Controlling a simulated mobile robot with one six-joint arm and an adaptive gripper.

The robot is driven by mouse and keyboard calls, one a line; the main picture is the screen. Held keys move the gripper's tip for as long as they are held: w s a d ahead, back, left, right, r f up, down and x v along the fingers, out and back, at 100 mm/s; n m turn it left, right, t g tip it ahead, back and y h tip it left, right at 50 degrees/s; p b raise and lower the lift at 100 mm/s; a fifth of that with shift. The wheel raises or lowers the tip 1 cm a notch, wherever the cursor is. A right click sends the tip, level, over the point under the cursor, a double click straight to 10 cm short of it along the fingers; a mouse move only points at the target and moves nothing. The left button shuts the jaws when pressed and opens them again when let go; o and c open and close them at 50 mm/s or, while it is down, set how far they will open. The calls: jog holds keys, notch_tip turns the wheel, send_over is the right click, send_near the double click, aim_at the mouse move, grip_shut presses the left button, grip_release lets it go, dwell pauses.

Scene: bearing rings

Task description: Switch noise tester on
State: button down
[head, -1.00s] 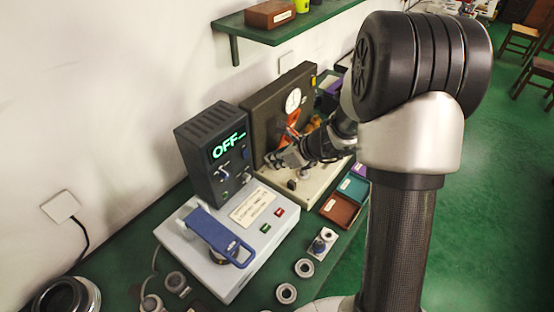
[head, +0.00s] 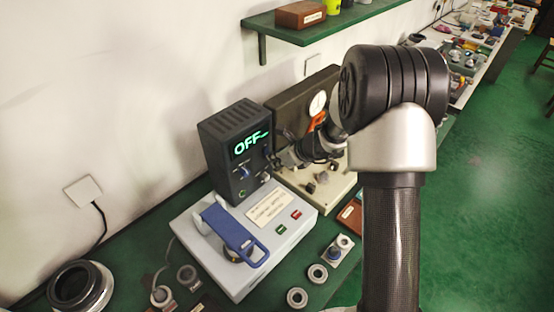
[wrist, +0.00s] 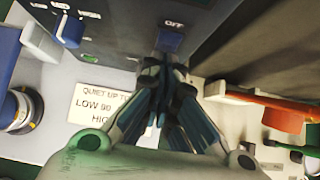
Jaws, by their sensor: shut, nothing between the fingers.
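The noise tester is a black box (head: 222,150) whose screen (head: 250,145) reads OFF in green, on a light grey base (head: 219,262) with a blue lever handle (head: 230,232). In the wrist view a blue switch (wrist: 169,41) labelled OFF sits on the dark panel. My gripper (wrist: 163,66) is shut and empty, its fingertips just below that switch; I cannot tell whether they touch it. In the head view my gripper (head: 277,160) is at the box's right front side, hiding part of the panel.
A green button (head: 281,230) and a red button (head: 296,214) are on the base. A dark gauge stand (head: 290,108) is right behind my gripper. Bearing rings (head: 297,297) lie on the green bench in front. A shelf (head: 290,48) hangs above.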

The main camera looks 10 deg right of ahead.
jog(key=shift+w+a+f, duration=0.2)
jog(key=shift+w, duration=0.05)
jog(key=shift+r, duration=0.1)
jog(key=shift+r+p, duration=0.45)
jog(key=shift+r, duration=0.35)
jog(key=shift+d, duration=0.1)
